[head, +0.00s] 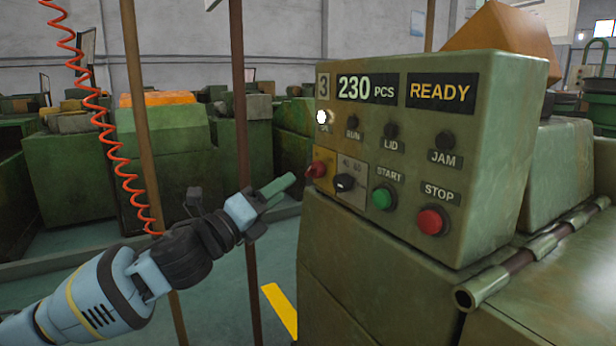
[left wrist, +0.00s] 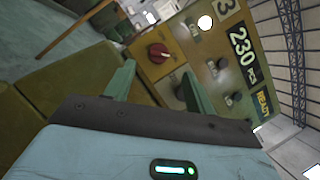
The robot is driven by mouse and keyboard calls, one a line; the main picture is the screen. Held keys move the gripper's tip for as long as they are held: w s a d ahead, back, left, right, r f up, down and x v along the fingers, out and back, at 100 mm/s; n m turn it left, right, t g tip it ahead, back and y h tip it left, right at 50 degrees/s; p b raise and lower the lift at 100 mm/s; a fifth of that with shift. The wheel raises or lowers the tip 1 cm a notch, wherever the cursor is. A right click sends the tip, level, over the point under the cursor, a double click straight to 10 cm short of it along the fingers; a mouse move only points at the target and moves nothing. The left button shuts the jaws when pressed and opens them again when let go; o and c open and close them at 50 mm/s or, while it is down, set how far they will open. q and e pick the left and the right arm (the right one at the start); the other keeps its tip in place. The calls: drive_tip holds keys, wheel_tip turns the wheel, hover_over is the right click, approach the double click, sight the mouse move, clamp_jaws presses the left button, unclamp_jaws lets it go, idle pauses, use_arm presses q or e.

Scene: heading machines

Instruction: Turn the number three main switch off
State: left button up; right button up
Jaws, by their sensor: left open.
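The number three machine's control panel (head: 420,130) carries a "3" plate and a display reading "230 PCS" and "READY". The main switch (head: 318,170) is a red rotary knob on a yellow plate at the panel's lower left; it also shows in the left wrist view (left wrist: 158,53). A white lamp (head: 322,117) above it is lit. My left gripper (head: 284,188) is open and empty, just left of the red knob and apart from it. In the left wrist view its green fingers (left wrist: 160,85) stand apart, with the knob beyond them. My right gripper is out of view.
A black selector knob (head: 344,183) sits right beside the main switch. The green START button (head: 383,198) and red STOP button (head: 432,221) are further right. A coiled red hose (head: 100,110) and thin brown posts (head: 245,150) stand near my left arm.

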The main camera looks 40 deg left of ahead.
sight(308, 172)
use_arm(q)
drive_tip(key=shift+p+x, duration=0.75)
drive_tip(key=shift+x, duration=2.95)
drive_tip(key=shift+c, duration=0.2)
drive_tip(key=shift+d, duration=0.1)
drive_tip(key=c, duration=0.9)
